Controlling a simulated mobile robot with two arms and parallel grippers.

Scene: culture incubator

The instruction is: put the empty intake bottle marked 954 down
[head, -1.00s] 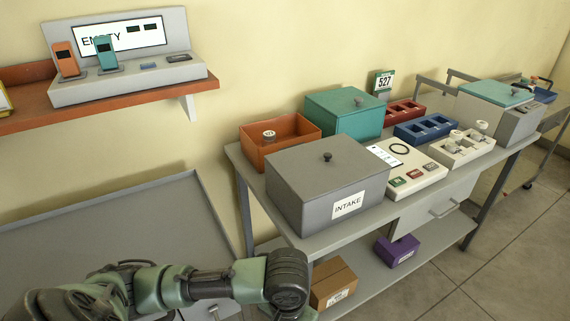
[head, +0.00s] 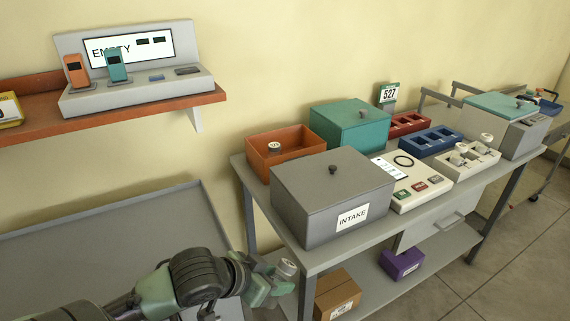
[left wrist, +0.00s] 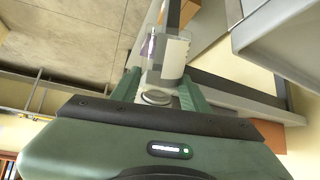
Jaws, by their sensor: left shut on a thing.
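My left gripper (head: 268,285) is low in the head view, in front of the bench's left end. It is shut on a small bottle with a pale round cap (head: 287,267). In the left wrist view the bottle (left wrist: 174,57) sits between the two green fingers (left wrist: 160,92), its cap towards the camera. The bottle looks clear with a pale label; I cannot read its number. My right gripper is out of view.
The bench carries a grey INTAKE box (head: 332,200), an orange bin (head: 262,158) with a capped bottle in it, a teal box (head: 350,127), a cream device (head: 420,193) and a white rack (head: 470,165) with bottles. A bare grey surface (head: 110,240) lies left.

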